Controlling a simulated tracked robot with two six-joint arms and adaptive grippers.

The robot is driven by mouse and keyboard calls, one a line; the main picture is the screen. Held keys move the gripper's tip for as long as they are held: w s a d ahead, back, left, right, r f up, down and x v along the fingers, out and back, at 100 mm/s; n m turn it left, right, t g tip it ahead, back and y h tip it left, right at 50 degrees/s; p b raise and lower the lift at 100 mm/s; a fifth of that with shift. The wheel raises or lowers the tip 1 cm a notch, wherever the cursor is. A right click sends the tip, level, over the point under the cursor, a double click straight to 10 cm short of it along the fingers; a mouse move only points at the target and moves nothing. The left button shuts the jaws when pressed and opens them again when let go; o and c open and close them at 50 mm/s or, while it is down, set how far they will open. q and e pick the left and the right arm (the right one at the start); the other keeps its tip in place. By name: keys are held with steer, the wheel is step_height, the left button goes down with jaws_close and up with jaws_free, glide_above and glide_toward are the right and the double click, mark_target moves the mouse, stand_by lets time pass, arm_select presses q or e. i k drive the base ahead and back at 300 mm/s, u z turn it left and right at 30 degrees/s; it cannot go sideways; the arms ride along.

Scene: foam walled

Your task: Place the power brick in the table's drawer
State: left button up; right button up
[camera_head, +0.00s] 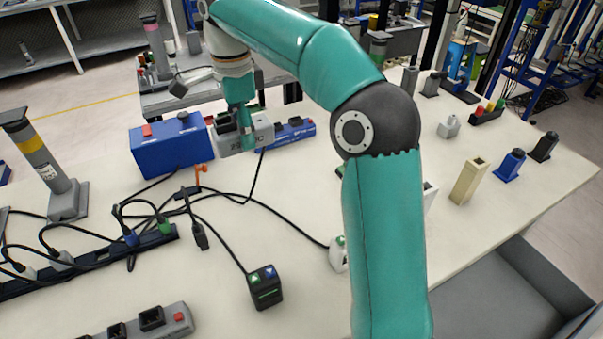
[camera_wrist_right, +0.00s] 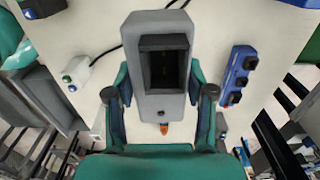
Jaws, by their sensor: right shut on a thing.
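My right gripper (camera_head: 240,122) reaches down over the far side of the table. It is shut on a grey block with a dark socket (camera_head: 259,129), which I take to be the power brick. In the right wrist view, the right gripper (camera_wrist_right: 160,105) has its fingers on both sides of the grey block (camera_wrist_right: 160,24). Whether the block touches the table is unclear. The table's drawer (camera_head: 490,296) is pulled open at the lower right; its grey inside looks empty where visible. It also shows at the left in the right wrist view (camera_wrist_right: 42,98). My left gripper is out of view.
A blue box (camera_head: 170,150) stands left of the held block. A black box with coloured buttons (camera_head: 264,287), loose cables and a long power strip (camera_head: 95,257) lie nearer. A beige block (camera_head: 469,181) and several small stands line the right edge. The table's middle is fairly clear.

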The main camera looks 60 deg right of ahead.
mark_target(492, 295)
steer(key=z, duration=0.1)
steer(key=k, duration=0.45)
steer(key=u, duration=0.6)
steer(key=k, duration=2.1)
steer(key=z, duration=0.95)
steer(key=i, duration=0.5)
steer(key=u, duration=0.2)
steer(key=k, duration=0.2)
steer(key=z, duration=0.2)
